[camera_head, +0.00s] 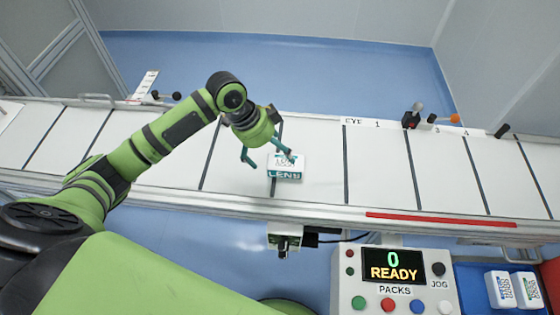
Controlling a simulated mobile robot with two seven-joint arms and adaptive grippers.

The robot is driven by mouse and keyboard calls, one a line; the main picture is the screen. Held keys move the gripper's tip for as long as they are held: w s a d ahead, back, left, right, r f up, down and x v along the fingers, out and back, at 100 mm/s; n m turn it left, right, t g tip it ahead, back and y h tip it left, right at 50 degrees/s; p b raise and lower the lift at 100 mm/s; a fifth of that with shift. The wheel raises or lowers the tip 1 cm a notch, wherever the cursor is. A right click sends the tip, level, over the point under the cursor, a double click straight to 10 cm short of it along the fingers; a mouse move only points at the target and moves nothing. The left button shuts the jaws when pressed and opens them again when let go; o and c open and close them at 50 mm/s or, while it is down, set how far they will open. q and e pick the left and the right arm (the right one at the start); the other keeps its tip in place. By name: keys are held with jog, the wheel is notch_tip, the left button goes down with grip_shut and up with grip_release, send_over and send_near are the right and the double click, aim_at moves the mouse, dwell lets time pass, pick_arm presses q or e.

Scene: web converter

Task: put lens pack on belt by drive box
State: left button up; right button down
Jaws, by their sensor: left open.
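A white lens pack (289,160) with a teal band lettered LENS sits on the white belt (320,165). It lies at or across a dark cross line on the belt. My left gripper (268,157) is open above the belt at the pack. One teal finger is at the pack's upper edge; the other is apart to its left. I cannot tell whether the finger touches the pack. A small grey box with a dark knob (284,236) hangs under the belt's front edge. Nothing visible is labelled as a drive box. My right gripper is not in view.
A control panel (393,284) reading 0 READY stands in front of the belt. A blue bin (474,285) at right holds two white packs (512,290). Sensors with knobs (411,118) line the belt's far edge. A red strip (440,220) marks the front rail.

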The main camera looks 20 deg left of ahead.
pick_arm(q)
jog(key=v, duration=0.6)
jog(key=shift+b, duration=0.4)
